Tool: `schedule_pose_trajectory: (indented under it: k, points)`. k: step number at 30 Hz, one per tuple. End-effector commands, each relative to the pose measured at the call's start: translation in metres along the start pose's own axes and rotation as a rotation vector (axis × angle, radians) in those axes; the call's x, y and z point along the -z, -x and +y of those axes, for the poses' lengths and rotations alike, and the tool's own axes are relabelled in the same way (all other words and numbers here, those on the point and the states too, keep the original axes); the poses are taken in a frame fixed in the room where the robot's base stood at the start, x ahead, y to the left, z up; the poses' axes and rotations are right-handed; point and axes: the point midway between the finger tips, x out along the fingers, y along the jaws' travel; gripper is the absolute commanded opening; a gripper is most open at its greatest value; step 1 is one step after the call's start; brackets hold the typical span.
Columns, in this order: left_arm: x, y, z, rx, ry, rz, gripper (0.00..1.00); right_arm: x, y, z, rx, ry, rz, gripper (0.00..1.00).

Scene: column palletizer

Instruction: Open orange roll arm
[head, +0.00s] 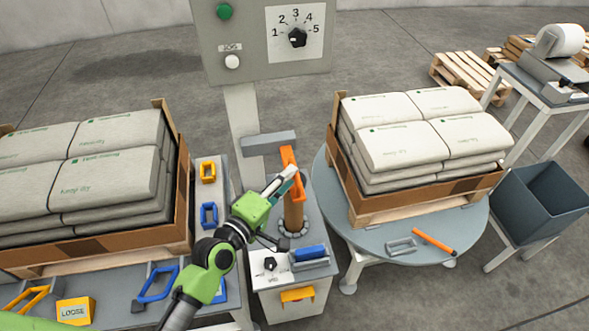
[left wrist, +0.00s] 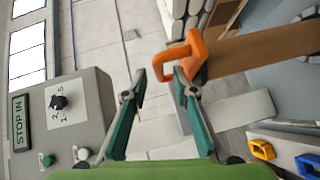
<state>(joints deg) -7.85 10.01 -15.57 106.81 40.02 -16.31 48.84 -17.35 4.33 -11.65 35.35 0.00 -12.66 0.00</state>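The orange roll arm handle (head: 293,172) is a loop on a short brown post (head: 294,212) above the central cabinet, with a grey bar (head: 268,142) just behind it. My left gripper (head: 283,184) is at the handle in the head view. In the left wrist view the handle (left wrist: 187,52) lies just beyond the fingertips, with the brown roll (left wrist: 265,50) extending right. The left gripper (left wrist: 158,85) is open. Its right finger overlaps the handle's lower edge; I cannot tell whether they touch. My right gripper is in neither view.
A control panel (head: 245,60) with a dial and buttons stands behind. Bags fill a tray on the left (head: 185,215) and another on the round table (head: 345,235). An orange stick (head: 434,242) lies on that table. Blue and yellow handles stand near my arm.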

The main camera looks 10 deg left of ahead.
Motion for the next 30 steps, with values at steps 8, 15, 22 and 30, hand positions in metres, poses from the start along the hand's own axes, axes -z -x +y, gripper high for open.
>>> schedule_pose_trajectory:
  k: [8,15,22,30]
  points:
    - [0.000,-0.034,0.000,-0.001,-0.001,0.001,0.26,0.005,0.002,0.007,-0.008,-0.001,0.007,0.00]
    - [0.000,-0.039,0.000,0.000,-0.002,0.000,0.26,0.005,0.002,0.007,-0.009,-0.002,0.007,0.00]
    - [0.000,-0.039,0.000,0.000,-0.001,0.000,0.00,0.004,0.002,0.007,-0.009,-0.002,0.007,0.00]
    - [0.000,-0.038,0.001,0.002,0.001,0.000,0.00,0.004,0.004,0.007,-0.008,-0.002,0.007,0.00]
